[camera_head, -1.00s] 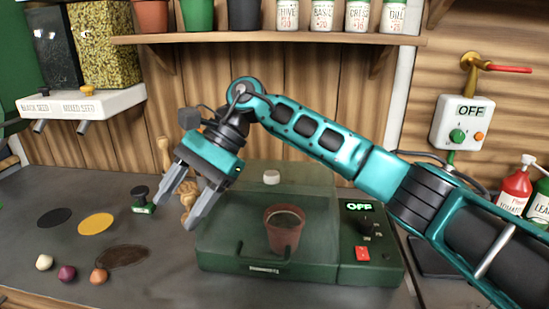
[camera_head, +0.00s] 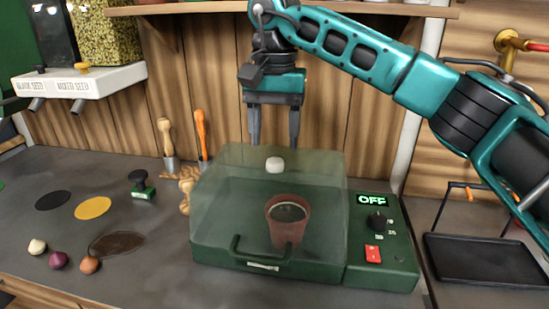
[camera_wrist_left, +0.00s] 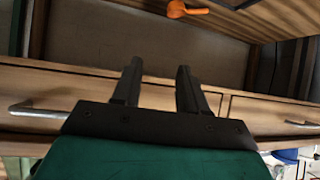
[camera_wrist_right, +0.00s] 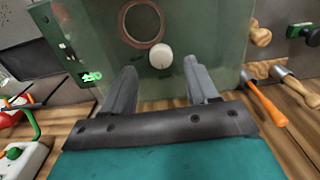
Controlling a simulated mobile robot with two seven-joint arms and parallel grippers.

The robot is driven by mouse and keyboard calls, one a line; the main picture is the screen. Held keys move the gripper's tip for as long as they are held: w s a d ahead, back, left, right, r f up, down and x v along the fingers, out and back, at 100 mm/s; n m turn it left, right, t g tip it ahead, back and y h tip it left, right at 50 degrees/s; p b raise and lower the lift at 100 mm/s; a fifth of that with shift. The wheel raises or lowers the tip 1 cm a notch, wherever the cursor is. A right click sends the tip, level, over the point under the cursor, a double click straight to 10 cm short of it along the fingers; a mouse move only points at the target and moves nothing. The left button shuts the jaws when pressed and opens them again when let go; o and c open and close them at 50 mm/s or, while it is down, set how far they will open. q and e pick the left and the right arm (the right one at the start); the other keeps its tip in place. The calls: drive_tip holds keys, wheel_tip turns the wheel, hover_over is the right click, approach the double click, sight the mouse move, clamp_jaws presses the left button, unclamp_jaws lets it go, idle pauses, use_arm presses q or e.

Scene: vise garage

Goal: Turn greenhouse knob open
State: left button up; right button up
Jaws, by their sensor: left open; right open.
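The greenhouse (camera_head: 215,215) is a green box with a clear lid on the counter, a brown pot (camera_head: 287,225) visible inside. A white round knob (camera_head: 275,165) sits on its lid; it also shows in the right wrist view (camera_wrist_right: 160,56). My right gripper (camera_head: 274,143) is open and empty, fingers pointing down behind and above the knob, apart from it. In the right wrist view the knob appears just beyond the gap between the fingertips (camera_wrist_right: 160,68). My left gripper (camera_wrist_left: 157,65) is open and empty, seen only in its wrist view, before wooden drawers.
A control panel (camera_head: 382,262) beside the lid reads OFF, with a black dial (camera_head: 377,222) and red switch (camera_head: 373,254). A black tray (camera_head: 480,258) lies right. Hand tools (camera_head: 202,135) stand behind left; a stamp (camera_head: 141,186) and bulbs (camera_head: 58,260) lie left. A shelf (camera_head: 200,10) hangs above.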

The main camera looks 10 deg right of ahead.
sight(274, 162)
drive_tip(key=shift+f, duration=2.35)
drive_tip(key=c, duration=1)
